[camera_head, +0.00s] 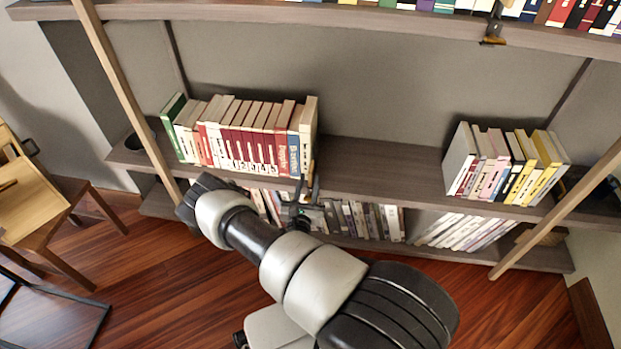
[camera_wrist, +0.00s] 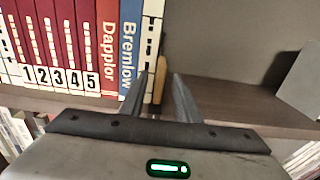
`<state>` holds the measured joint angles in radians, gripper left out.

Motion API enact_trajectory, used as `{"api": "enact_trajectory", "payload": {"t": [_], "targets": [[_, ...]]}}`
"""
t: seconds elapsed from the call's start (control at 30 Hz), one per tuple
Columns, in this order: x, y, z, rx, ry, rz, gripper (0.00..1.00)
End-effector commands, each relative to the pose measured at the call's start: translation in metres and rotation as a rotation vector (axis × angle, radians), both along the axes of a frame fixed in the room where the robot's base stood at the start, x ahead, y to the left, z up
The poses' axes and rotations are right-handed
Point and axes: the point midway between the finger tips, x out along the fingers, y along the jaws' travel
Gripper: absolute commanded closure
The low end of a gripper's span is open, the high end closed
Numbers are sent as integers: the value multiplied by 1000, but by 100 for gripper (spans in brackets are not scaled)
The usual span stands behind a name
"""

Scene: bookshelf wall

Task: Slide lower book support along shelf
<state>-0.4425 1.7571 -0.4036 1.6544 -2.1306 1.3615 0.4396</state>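The lower book support (camera_head: 311,172) is a narrow tan upright piece at the right end of the left book row on the middle shelf (camera_head: 370,172). In the wrist view the support (camera_wrist: 159,70) stands beside the last white book. My gripper (camera_head: 307,184) is at the shelf's front edge, in front of this row end. In the wrist view my gripper (camera_wrist: 161,78) has its two dark fingers apart, one on each side of the support in the picture. I cannot tell whether either finger touches it. The support's lower part is hidden.
The left book row (camera_head: 245,135) stands upright. Bare shelf lies between it and a right-hand book group (camera_head: 505,165). Another metal support (camera_head: 493,30) is on the upper shelf. A lower shelf holds more books (camera_head: 365,220). Slanted posts (camera_head: 125,90) cross in front.

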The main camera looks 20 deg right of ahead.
Motion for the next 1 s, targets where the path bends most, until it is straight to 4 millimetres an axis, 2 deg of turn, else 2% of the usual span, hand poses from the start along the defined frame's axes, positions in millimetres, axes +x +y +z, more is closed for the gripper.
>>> {"api": "enact_trajectory", "payload": {"t": [0.2, 0.57, 0.77, 1.0], "targets": [[22, -15, 0, 0, -1, -1, 70], [27, -18, 0, 1, 1, 0, 70], [27, -18, 0, 1, 1, -1, 100], [27, -18, 0, 1, 1, -1, 100]]}}
